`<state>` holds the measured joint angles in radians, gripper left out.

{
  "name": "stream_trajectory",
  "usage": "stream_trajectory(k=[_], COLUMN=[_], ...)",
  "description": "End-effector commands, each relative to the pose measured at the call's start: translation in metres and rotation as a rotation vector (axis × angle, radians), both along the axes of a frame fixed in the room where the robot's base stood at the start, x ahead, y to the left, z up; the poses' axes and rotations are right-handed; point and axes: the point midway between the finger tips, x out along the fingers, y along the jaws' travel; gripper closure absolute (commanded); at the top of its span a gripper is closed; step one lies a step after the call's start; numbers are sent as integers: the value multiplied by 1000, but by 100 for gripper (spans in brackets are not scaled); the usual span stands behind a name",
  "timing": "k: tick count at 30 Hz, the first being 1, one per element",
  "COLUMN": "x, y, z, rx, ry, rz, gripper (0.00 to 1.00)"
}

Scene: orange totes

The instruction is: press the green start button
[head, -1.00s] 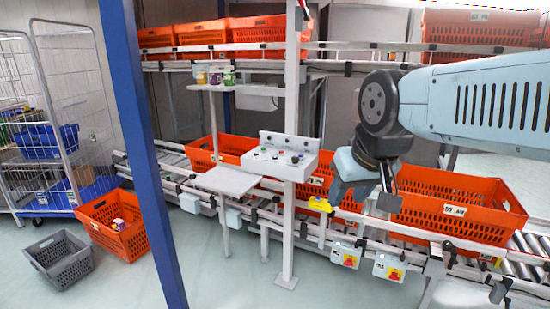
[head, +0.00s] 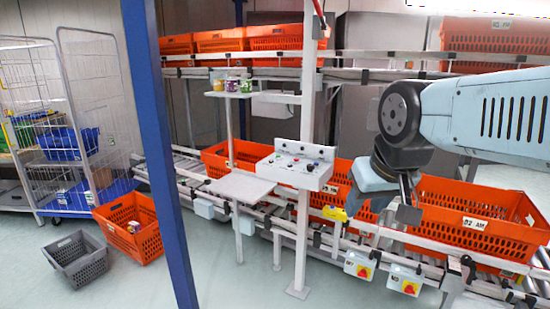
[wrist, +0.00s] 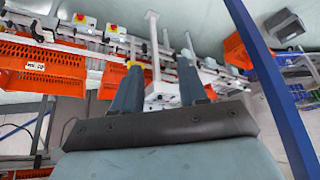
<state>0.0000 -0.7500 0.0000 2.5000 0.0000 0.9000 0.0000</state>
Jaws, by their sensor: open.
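A white control box (head: 292,172) with several small buttons stands on a grey post over the conveyor, in the middle of the head view.
A grey shelf plate (head: 240,187) juts out left of the box. Orange totes (head: 480,225) line the conveyor behind my gripper. A blue post (head: 160,150) stands in front at left. A yellow-ended item (head: 335,213) hangs at the conveyor edge.

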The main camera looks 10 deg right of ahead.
Motion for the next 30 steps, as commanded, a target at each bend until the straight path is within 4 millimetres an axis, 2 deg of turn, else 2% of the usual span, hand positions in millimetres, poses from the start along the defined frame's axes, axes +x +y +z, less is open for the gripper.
stream_trajectory(k=[5,18,30], x=[0,0,0], y=[0,0,0], z=[0,0,0], rx=[0,0,0], ry=[0,0,0], rz=[0,0,0], gripper=[57,99,100])
